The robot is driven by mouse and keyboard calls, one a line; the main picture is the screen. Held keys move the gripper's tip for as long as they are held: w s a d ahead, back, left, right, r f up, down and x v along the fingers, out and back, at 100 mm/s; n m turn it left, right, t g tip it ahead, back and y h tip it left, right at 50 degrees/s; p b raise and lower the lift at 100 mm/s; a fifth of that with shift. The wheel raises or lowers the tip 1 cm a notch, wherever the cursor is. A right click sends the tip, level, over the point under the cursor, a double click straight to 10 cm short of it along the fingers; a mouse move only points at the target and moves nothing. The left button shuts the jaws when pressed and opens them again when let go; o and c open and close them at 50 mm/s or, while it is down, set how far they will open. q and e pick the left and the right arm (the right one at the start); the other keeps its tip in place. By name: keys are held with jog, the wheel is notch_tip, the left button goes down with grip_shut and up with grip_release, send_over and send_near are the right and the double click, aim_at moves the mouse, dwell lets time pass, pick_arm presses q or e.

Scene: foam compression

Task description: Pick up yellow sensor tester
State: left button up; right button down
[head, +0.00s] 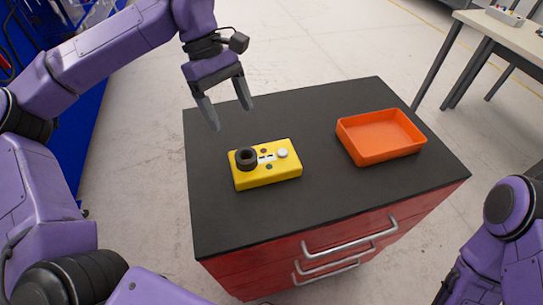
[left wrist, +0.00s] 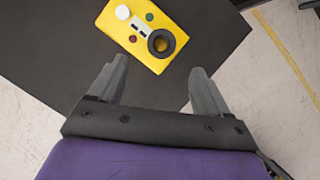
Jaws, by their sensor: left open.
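The yellow sensor tester (head: 268,176) lies flat on the black top of a red drawer cabinet, left of its middle. It has a black ring, a white knob and small coloured buttons on its upper face. It also shows at the top of the left wrist view (left wrist: 150,30). My left gripper (head: 230,115) is open and empty, above the far left part of the cabinet top, behind the tester and apart from it. In the left wrist view its two fingers (left wrist: 157,88) point toward the tester, with clear space between them. My right gripper is not seen; only part of my right arm shows.
An orange tray (head: 382,150), empty, sits on the cabinet top (head: 330,205) to the right of the tester, with a bare gap between them. Red drawers with metal handles (head: 350,234) face the front. A table (head: 500,30) stands at the back right.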

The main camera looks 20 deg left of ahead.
aim_at(244, 152)
pick_arm(q)
jog(key=x, duration=0.5)
jog(key=p+x, duration=0.1)
jog(key=x, duration=0.5)
jog(key=shift+s+a, duration=0.2)
grip_shut()
